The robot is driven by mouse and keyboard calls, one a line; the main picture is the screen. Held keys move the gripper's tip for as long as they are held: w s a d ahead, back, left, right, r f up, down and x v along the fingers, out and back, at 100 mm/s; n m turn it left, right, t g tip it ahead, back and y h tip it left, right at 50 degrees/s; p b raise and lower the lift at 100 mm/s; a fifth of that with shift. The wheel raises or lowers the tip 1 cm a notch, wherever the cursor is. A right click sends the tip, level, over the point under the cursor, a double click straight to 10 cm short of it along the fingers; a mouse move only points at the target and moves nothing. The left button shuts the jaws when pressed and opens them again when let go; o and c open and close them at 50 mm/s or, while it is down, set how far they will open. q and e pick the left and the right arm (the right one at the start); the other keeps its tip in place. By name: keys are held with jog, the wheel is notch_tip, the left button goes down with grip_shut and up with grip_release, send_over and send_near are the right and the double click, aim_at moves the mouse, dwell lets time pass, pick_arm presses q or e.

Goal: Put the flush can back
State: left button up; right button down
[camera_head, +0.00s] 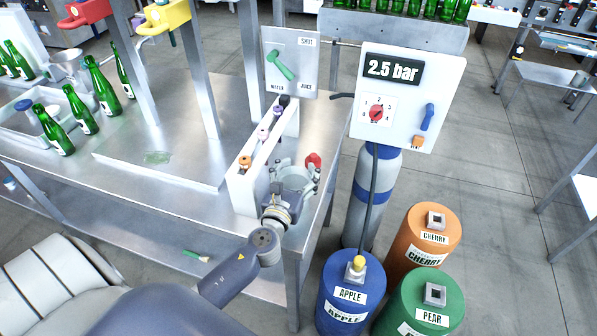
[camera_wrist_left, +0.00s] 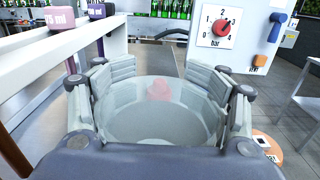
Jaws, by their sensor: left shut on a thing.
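My left gripper (camera_head: 292,182) is shut on a round, see-through grey can, which I take for the flush can (camera_wrist_left: 150,125). It is near the front right corner of the steel table, right of a white rack. In the left wrist view, the fingers (camera_wrist_left: 165,90) close around the can from both sides. The can looks clear and empty. A red thing (camera_head: 313,160) is just behind the can and shows blurred through its wall. I cannot tell whether the can's base touches the table. My right gripper is not in view.
The white rack (camera_head: 243,192) with coloured measures stands close left of the gripper. A pressure panel (camera_head: 400,105) and grey-blue cylinder (camera_head: 372,215) stand right. Blue (camera_head: 335,280), orange (camera_head: 410,225) and green (camera_head: 450,290) kegs stand below. Green bottles (camera_head: 80,112) stand left on the table (camera_head: 175,182).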

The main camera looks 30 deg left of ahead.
pick_arm(q)
jog(key=shift+r, duration=0.1)
jog(key=o, duration=1.7)
jog(key=shift+c, duration=0.2)
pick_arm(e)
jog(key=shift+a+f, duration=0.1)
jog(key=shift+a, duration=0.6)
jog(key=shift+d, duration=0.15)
